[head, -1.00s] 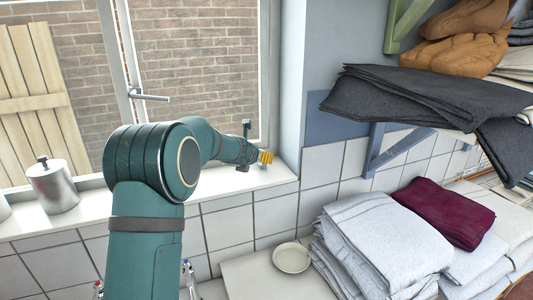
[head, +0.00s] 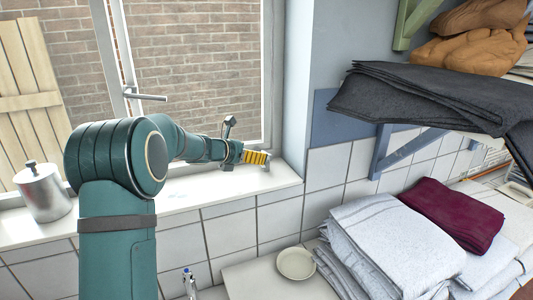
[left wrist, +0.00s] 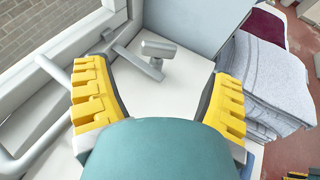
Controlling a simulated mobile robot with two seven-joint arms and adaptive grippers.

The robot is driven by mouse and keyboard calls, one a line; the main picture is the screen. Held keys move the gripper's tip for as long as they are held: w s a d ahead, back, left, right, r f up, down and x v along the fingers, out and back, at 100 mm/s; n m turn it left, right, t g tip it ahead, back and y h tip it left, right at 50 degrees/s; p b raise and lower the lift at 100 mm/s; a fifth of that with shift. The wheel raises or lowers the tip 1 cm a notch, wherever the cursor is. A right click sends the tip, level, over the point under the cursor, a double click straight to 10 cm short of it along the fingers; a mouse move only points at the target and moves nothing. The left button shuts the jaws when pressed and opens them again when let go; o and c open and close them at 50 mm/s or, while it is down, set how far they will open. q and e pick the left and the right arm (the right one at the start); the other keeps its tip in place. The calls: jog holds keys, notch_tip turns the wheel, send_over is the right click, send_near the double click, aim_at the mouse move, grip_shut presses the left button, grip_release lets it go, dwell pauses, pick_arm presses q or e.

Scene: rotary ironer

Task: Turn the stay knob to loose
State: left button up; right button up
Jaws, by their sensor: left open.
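In the left wrist view a grey T-shaped knob (left wrist: 158,48) stands on a short stem over the white sill, beside a thin grey bar (left wrist: 133,60); I take it for the stay knob. My left gripper (left wrist: 160,78) is open, its two yellow-padded fingers on either side of the view, with the knob beyond them and nothing held. In the head view my left gripper (head: 256,157) is low over the right end of the window sill (head: 200,192), and a small grey part (head: 269,159) shows at its fingertips. The knob's marking cannot be read.
The window handle (head: 150,97) juts from the frame at the left. A metal canister (head: 43,192) stands on the sill. White towels (head: 385,240), a maroon cloth (head: 455,212) and a small plate (head: 295,263) lie below right. Dark cloth (head: 420,95) overhangs a shelf.

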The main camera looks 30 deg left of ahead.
aim_at(267, 153)
pick_arm(q)
jog(key=p+x, duration=0.1)
jog(key=x, duration=0.6)
jog(key=shift+w, duration=0.25)
jog(key=c, duration=1.2)
